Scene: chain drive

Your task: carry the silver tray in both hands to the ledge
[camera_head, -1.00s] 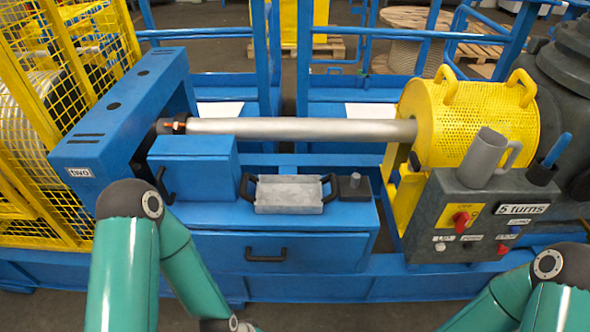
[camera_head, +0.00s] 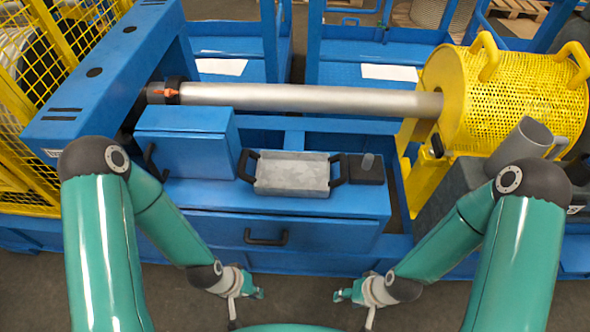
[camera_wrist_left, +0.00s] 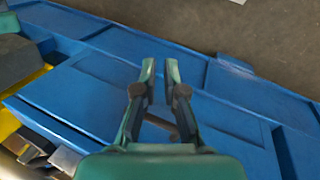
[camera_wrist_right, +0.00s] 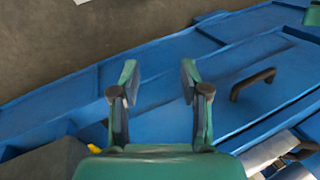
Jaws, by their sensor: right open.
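The silver tray (camera_head: 292,174) is a shallow grey metal tray with a black handle at each end. It lies on the blue cabinet top in the head view, and part of it shows in the right wrist view (camera_wrist_right: 268,153). My left gripper (camera_head: 260,293) is in front of the cabinet, apart from the tray; its fingers (camera_wrist_left: 160,65) are a narrow gap apart with nothing held. My right gripper (camera_head: 338,295) is also in front of the cabinet, right of the left one, with fingers (camera_wrist_right: 158,75) wide apart and empty. I cannot tell which surface is the ledge.
A raised blue box (camera_head: 183,151) stands left of the tray, and a small black block (camera_head: 367,172) sits at its right. A drawer handle (camera_head: 265,238) sticks out of the cabinet front. A silver shaft (camera_head: 310,99) runs behind, to a yellow perforated guard (camera_head: 530,95).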

